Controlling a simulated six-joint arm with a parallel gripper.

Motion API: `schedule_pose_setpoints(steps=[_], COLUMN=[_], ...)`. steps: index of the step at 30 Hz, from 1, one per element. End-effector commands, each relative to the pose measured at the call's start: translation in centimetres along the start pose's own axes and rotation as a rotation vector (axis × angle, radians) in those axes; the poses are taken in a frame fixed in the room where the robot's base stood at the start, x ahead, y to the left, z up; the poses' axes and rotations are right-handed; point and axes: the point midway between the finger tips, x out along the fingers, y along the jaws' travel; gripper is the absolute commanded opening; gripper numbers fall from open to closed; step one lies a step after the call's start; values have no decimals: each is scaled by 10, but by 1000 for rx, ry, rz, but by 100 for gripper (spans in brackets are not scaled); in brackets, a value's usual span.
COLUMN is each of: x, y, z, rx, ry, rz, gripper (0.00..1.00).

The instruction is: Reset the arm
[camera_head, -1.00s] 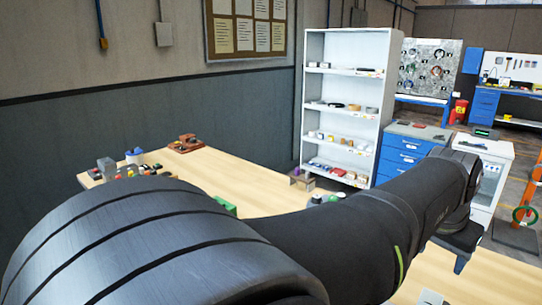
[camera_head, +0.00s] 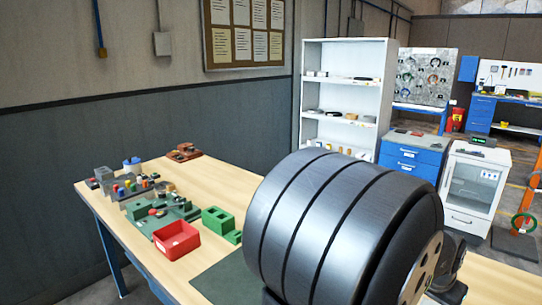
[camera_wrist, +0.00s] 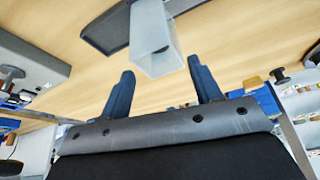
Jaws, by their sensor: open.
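My gripper (camera_wrist: 162,92) shows in the wrist view as two blue fingers set wide apart, with nothing between their tips. Beyond the fingers is a wooden tabletop (camera_wrist: 230,35). A pale translucent block-like piece (camera_wrist: 153,45) lies past the fingertips, apart from them as far as I can tell. In the head view my dark ridged arm link fills the lower middle and right, and my gripper is hidden there.
The wooden table (camera_head: 222,182) holds a red tray (camera_head: 177,240), green blocks (camera_head: 218,220) and several small coloured parts at its left. A white shelf (camera_head: 346,58) and a white cabinet (camera_head: 474,186) stand behind. A dark mat (camera_head: 232,277) lies partly behind my arm.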

Motion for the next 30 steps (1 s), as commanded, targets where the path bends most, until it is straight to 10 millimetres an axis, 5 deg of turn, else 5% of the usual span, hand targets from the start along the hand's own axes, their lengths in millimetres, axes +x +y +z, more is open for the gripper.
schedule_pose_setpoints(steps=[17,30], x=[-14,-93], y=[0,0], z=[-1,-1], rx=[0,0], ry=[4,7], rz=[-1,-1], gripper=[58,58])
